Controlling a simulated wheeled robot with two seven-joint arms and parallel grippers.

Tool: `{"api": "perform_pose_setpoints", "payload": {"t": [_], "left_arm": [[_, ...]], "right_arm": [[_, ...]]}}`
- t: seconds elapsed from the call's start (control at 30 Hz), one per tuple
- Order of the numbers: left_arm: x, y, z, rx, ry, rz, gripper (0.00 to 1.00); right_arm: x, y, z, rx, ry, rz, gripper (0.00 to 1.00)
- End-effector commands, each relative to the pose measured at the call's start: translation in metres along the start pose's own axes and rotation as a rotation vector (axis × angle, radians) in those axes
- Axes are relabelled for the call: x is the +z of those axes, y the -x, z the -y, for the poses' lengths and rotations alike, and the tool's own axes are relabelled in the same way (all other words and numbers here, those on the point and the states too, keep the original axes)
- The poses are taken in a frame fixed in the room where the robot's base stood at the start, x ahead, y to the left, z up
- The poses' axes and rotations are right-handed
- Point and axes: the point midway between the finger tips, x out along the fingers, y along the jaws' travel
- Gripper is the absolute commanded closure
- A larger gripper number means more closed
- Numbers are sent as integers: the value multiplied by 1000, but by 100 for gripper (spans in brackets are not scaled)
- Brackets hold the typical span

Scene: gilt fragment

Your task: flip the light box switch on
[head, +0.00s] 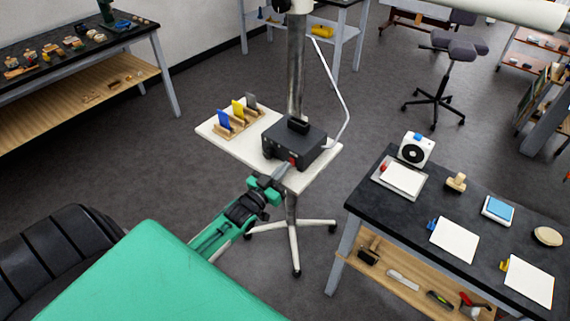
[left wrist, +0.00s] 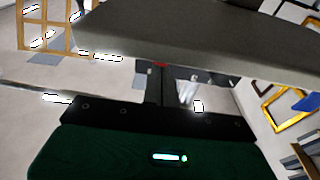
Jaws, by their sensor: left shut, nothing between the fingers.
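A dark box (head: 294,144) with a red switch (head: 293,160) on its front stands on a white stand top (head: 222,137). I cannot tell whether the switch is on or off. My left gripper (head: 281,172) is shut and empty, its fingertips just in front of and below the red switch. In the left wrist view the shut fingers (left wrist: 158,88) point at a small red spot (left wrist: 160,65) under the edge of a broad grey slab. I cannot tell whether they touch it. My right gripper is not in view.
Blue, yellow and grey pieces in wooden holders (head: 236,114) stand left of the box. A metal post (head: 296,75) rises behind it, with a white cable (head: 340,90) beside it. A dark workbench (head: 460,230) with a fan and pads is at the right.

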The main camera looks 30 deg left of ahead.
Motion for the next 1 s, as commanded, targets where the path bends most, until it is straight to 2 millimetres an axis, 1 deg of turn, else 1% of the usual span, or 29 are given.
{"api": "perform_pose_setpoints", "payload": {"t": [0.03,0.17,0.53,0.67,0.7,1.0], "left_arm": [[-1,-4,0,0,0,0,100],[0,-10,0,0,0,0,100],[0,-11,0,0,0,0,100],[-4,-20,0,0,0,-2,100],[-10,-24,0,0,-1,-4,100],[-9,-24,0,0,-1,-4,100]], "right_arm": [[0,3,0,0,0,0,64],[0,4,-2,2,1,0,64],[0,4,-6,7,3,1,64],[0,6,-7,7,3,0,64],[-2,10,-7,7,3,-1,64],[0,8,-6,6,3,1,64]]}}
